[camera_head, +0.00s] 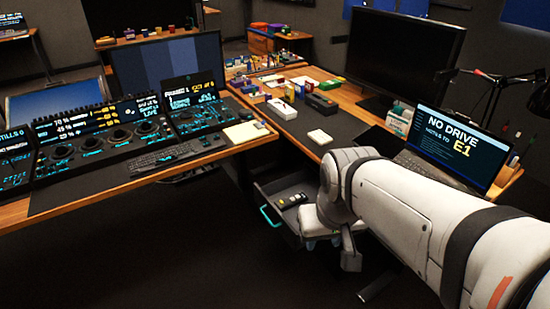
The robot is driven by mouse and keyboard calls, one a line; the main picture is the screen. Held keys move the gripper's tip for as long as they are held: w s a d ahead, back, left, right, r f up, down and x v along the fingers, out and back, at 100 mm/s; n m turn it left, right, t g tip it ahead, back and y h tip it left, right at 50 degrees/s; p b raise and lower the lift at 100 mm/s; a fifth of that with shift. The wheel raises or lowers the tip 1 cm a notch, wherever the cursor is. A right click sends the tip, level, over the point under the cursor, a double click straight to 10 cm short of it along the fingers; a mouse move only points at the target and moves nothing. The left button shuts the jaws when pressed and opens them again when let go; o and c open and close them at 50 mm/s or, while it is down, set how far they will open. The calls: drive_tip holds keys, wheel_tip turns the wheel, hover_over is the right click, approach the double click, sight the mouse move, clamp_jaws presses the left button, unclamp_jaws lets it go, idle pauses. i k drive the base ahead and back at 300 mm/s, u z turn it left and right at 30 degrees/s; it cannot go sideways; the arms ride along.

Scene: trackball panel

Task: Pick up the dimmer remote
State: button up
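An open grey drawer (270,212) with a teal handle sticks out under the right desk. Several small dark and light items (292,200) lie in it. One may be the dimmer remote, but they are too small to tell apart. My white arm reaches in from the lower right and bends down beside the drawer. The part that looks like my gripper (348,250) hangs low at the drawer's right side, apart from the items. My arm hides the drawer's right part. The fingers are too unclear to show whether they are open or shut.
A control console (110,135) fills the left desk. Dark floor (190,250) is clear at front left.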

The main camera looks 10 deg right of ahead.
sight(304, 198)
drive_tip(key=i, duration=1.5)
drive_tip(key=u, duration=0.05)
